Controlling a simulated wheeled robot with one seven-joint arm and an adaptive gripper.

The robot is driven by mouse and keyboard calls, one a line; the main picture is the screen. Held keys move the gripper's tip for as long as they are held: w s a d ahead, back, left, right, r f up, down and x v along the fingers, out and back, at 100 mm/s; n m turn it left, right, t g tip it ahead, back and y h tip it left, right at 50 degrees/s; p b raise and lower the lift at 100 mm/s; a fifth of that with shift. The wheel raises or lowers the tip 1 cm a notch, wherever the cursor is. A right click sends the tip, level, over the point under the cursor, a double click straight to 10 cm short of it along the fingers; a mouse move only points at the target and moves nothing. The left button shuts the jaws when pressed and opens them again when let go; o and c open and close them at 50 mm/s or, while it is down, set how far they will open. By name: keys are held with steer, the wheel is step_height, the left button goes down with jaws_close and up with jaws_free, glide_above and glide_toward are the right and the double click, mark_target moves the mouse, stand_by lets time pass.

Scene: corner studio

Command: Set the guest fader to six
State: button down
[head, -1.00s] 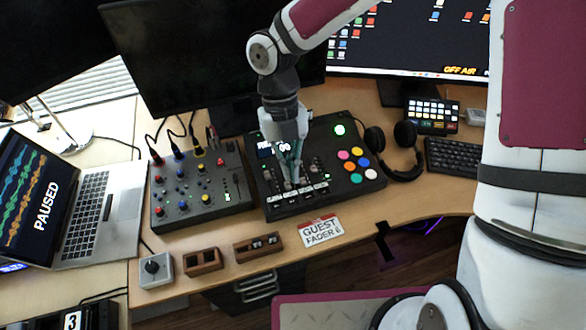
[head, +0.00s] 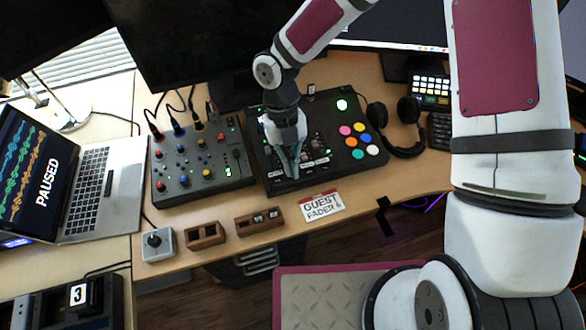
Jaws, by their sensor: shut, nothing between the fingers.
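The black fader console (head: 310,176) with round coloured pads sits on the desk in the middle of the head view. Its row of faders lies at its lower left part, and my gripper and wrist hide some of them. A card reading "GUEST FADER 6" (head: 322,205) lies on the desk in front of the console. My gripper (head: 293,172) points down over the console's front-left part, fingers shut and empty, close to the fader row. I cannot tell whether the fingertips touch a fader. The guest fader's setting is too small or hidden to read.
A grey mixer (head: 203,165) with knobs and cables stands left of the console. Headphones (head: 405,130) lie at its right. A laptop (head: 78,185) reading "PAUSED", a joystick box (head: 158,244) and two wooden holders (head: 205,236) are to the left and front. Monitors stand behind.

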steer(key=shift+w, duration=0.1)
steer(key=w+b, duration=0.1)
steer(key=w+a+b, duration=0.1)
steer(key=w, duration=0.1)
steer(key=shift+w+f, duration=0.15)
steer(key=shift+w, duration=0.1)
steer(key=shift+w+a, duration=0.1)
steer(key=shift+w, duration=0.25)
steer(key=shift+s, duration=0.1)
